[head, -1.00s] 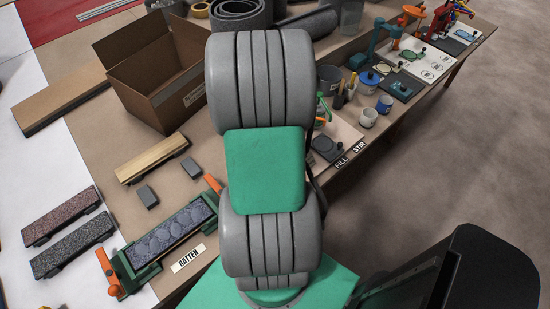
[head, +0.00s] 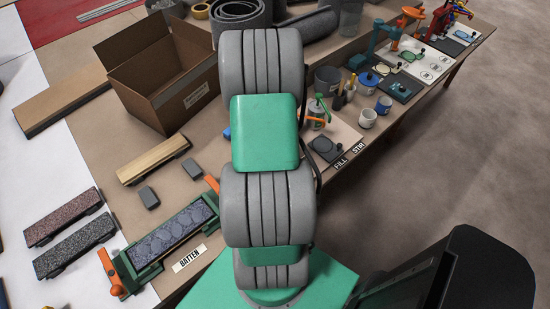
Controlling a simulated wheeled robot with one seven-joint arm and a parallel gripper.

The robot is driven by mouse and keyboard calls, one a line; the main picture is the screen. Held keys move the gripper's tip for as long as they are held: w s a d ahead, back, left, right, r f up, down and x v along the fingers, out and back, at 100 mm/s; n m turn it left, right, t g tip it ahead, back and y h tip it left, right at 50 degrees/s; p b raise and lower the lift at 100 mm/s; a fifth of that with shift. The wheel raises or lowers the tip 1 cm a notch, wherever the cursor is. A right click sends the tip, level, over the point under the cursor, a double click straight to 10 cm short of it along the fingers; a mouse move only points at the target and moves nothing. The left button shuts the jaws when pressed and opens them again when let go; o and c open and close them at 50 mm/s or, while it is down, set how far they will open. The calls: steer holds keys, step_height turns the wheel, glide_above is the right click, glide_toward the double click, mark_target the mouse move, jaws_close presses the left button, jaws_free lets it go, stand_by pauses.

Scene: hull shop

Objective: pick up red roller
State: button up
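I cannot make out a red roller in the head view. My own arm stands across the middle of the picture and hides part of the bench behind it. My gripper is not in view. Some small red and orange pieces show among the tools at the far right end of the bench, too small to tell apart.
An open cardboard box (head: 150,85) stands left of my arm. A green batten fixture (head: 165,245) with orange handles is at the front left. Cups (head: 368,118), pots and tools crowd the right side. The floor (head: 470,160) to the right is clear.

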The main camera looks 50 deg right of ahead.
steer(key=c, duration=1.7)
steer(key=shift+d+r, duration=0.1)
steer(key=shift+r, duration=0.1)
